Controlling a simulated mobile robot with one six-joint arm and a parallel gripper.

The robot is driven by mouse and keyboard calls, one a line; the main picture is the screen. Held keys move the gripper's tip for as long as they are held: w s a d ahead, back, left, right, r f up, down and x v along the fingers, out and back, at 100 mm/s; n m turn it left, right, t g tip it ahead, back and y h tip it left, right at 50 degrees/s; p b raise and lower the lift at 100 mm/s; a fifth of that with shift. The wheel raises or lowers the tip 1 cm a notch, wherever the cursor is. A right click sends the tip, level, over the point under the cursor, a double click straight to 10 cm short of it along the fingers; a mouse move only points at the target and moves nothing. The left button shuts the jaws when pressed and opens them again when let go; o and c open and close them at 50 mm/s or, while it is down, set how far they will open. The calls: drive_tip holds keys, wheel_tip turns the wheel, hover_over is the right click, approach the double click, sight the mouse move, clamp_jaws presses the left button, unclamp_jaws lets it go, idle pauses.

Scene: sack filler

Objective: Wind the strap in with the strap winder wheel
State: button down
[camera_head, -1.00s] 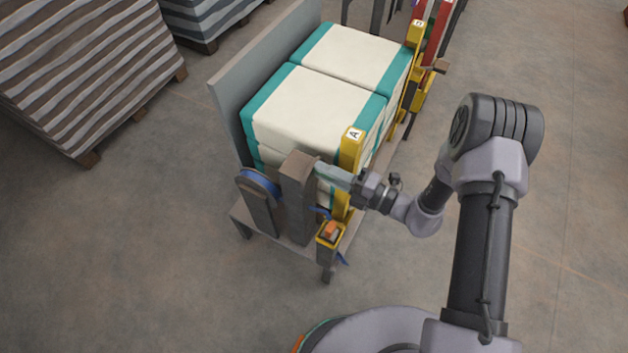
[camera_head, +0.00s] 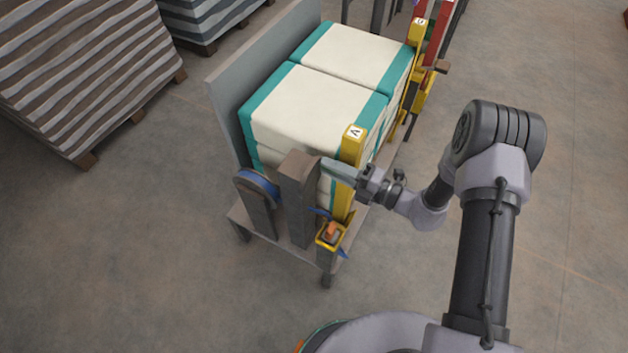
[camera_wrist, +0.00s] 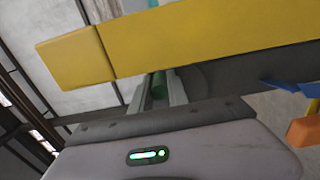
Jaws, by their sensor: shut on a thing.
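My gripper (camera_wrist: 159,92) is shut on a small dark green handle (camera_wrist: 159,84) in the wrist view. A dark grey round disc (camera_wrist: 188,82), likely the strap winder wheel, shows partly behind the fingers. The yellow post marked A (camera_wrist: 190,42) crosses in front and hides much of it. In the head view my gripper (camera_head: 360,184) is at the right side of this post, and the wheel cannot be made out. Blue strap (camera_head: 258,184) runs over a grey upright at the frame's left corner. A yellow buckle block with an orange lever (camera_head: 331,231) sits low at the front corner.
White sacks with teal ends (camera_head: 318,110) are stacked on the frame against a grey back panel (camera_head: 228,115). More yellow and red posts (camera_head: 425,70) stand farther back. Loaded pallets (camera_head: 85,70) are at the left. The floor at the right is clear.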

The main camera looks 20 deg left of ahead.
sight(312, 190)
drive_tip(key=shift+w+f+b, duration=0.25)
drive_tip(key=shift+f+b, duration=0.2)
drive_tip(key=shift+f, duration=0.5)
drive_tip(key=shift+s+f+b, duration=0.2)
drive_tip(key=shift+f+b, duration=0.15)
drive_tip(key=shift+f, duration=0.25)
drive_tip(key=shift+s+f+b, duration=0.2)
drive_tip(key=shift+f+b, duration=0.15)
drive_tip(key=shift+f, duration=0.2)
drive_tip(key=shift+s, duration=0.1)
drive_tip(key=shift+s+a+f, duration=0.15)
drive_tip(key=shift+s+f, duration=0.65)
drive_tip(key=shift+s, duration=0.15)
drive_tip(key=shift+s, duration=0.1)
drive_tip(key=shift+s+a+f, duration=0.1)
drive_tip(key=shift+s+f, duration=0.05)
drive_tip(key=shift+s, duration=0.8)
